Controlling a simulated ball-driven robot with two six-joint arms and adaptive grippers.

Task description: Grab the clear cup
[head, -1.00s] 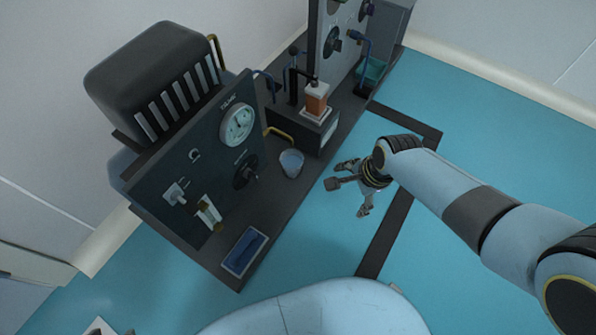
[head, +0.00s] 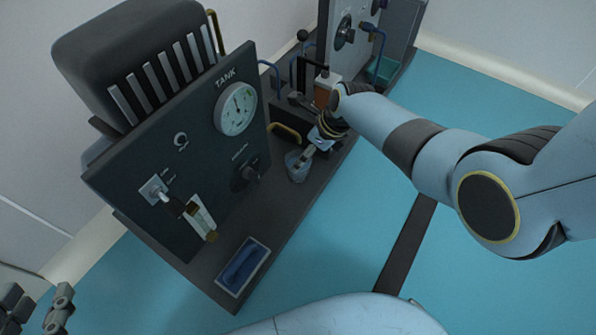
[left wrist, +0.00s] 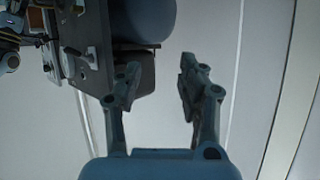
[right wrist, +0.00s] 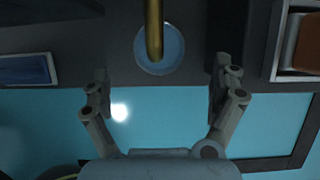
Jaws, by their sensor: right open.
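The clear cup (head: 298,174) stands on the dark bench shelf below the tank panel. In the right wrist view the cup (right wrist: 172,52) shows from above, ahead of and between the fingertips, with a brass pipe crossing over it. My right gripper (head: 314,147) is at the cup's upper right side in the head view; one finger overlaps the cup there, and I cannot tell if it touches. In the right wrist view the right gripper (right wrist: 161,75) is open and empty. My left gripper (head: 40,308) is at the bottom left, away from the cup; its wrist view (left wrist: 160,75) shows it open and empty.
The tank panel (head: 205,150) with gauge and knobs stands behind the cup. A yellow bent pipe (head: 284,130) is close by. A blue tray (head: 243,267) lies at the shelf's near end. An orange bottle (head: 323,92) is behind the right gripper. The blue floor (head: 340,235) is clear.

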